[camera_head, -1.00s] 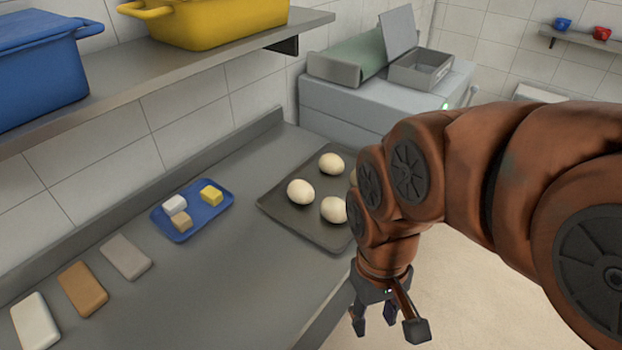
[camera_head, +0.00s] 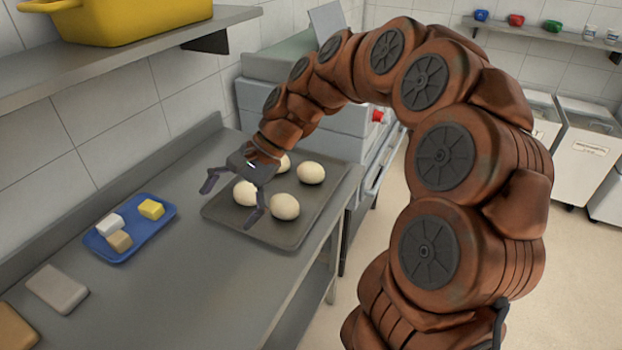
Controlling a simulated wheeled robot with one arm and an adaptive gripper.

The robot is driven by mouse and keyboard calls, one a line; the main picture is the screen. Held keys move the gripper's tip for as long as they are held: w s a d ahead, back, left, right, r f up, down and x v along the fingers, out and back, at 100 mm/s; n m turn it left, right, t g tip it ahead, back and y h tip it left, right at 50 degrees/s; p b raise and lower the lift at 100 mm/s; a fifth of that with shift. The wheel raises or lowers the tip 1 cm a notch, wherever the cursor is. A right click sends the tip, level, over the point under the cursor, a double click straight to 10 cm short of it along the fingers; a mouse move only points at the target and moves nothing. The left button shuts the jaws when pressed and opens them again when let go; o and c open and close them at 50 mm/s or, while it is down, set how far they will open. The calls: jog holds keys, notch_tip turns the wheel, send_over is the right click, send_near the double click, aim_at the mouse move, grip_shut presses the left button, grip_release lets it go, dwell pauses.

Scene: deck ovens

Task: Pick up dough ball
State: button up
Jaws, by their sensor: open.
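Several pale round dough balls sit on a dark grey tray (camera_head: 318,207) on the steel counter. The front dough ball (camera_head: 285,207) and the right dough ball (camera_head: 310,173) show fully. The left dough ball (camera_head: 244,193) is seen between my gripper's fingers, and the back dough ball (camera_head: 284,162) is partly hidden by my gripper. My gripper (camera_head: 232,201) is open and empty, over the tray's left part, its fingers pointing down. One finger hangs near the tray's left side, the other between the left and front balls. I cannot tell its exact height.
A blue tray (camera_head: 131,246) with several small blocks lies left of the dough tray. Grey (camera_head: 57,289) and brown (camera_head: 14,328) slabs lie nearer. A shelf (camera_head: 135,50) with a yellow bin (camera_head: 135,18) overhangs the counter. A machine stands behind the tray.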

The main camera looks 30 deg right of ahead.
jog(key=w+d+f+m+t+y+b, duration=0.25)
jog(key=w+d+m, duration=0.25)
jog(key=w+d, duration=0.3)
jog(key=m+t+h+b, duration=0.35)
jog(key=m+t, duration=0.45)
jog(key=m, duration=0.6)
send_near(314, 171)
jog(key=shift+y, duration=0.5)
jog(key=w+f, duration=0.1)
jog(key=w, duration=0.1)
jog(key=w+f+b, duration=0.1)
jog(key=w+f, duration=0.1)
jog(key=shift+d+f, duration=0.1)
jog(key=shift+d, duration=0.1)
jog(key=shift+w+f, duration=0.1)
jog(key=shift+p+x, duration=0.4)
jog(key=shift+x, duration=0.9)
jog(key=shift+p+x, duration=0.6)
jog(key=shift+x, duration=1.75)
jog(key=shift+a, duration=0.1)
jog(key=c, duration=1.3)
